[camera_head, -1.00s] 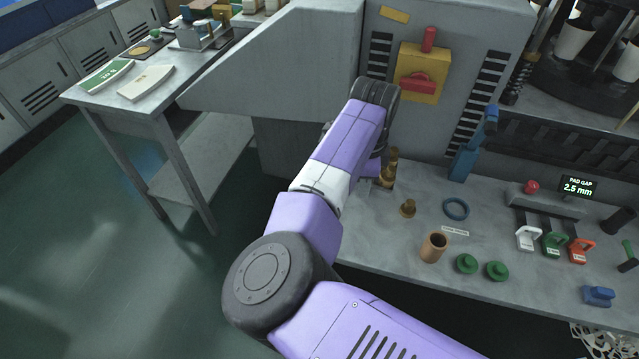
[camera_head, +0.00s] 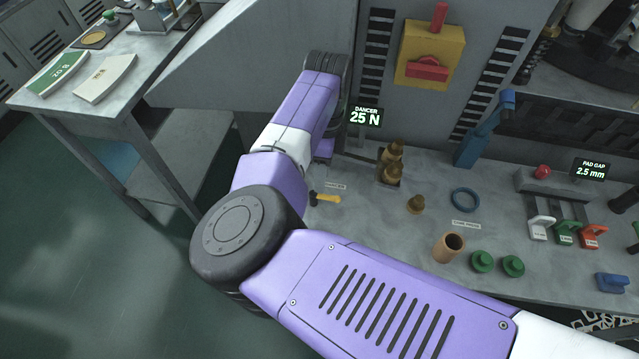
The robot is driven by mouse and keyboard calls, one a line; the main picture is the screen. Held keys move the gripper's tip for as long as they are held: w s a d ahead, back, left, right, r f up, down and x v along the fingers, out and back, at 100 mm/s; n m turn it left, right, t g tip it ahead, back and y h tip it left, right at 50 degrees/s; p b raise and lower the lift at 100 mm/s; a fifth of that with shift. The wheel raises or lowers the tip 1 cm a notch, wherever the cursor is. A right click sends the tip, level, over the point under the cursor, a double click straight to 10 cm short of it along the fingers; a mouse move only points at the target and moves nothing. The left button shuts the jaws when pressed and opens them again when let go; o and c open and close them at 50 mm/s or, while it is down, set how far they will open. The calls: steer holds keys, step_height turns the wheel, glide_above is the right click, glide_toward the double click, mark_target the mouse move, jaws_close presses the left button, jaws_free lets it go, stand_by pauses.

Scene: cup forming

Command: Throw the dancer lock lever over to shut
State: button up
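A "DANCER 25 N" display (camera_head: 365,116) stands on the bench beside my forearm. I cannot tell for sure which part is the dancer lock lever. A small yellow handle with a dark end (camera_head: 325,198) lies by a small label at the bench's left edge, partly beside my arm. A blue upright lever (camera_head: 483,132) stands against the machine further right. A red handle (camera_head: 428,68) sits on a yellow plate (camera_head: 407,50) on the machine face. My arm reaches up past the display, and its wrist hides what lies behind it. My gripper is not visible.
Brass weights (camera_head: 392,165), a copper cup (camera_head: 448,247), a blue ring (camera_head: 465,200) and green knobs (camera_head: 512,266) stand on the bench. White, green and red handled parts and a "PAD GAP 2.5 mm" display (camera_head: 589,169) are at right. A side table (camera_head: 55,99) stands at left.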

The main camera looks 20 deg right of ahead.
mark_target(320, 195)
steer(key=shift+s+a+f, duration=0.15)
steer(key=shift+s+f, duration=0.05)
steer(key=shift+f, duration=1)
steer(key=shift+s+a+f, duration=0.1)
steer(key=shift+s+f, duration=0.05)
steer(key=shift+f, duration=1)
jaws_close()
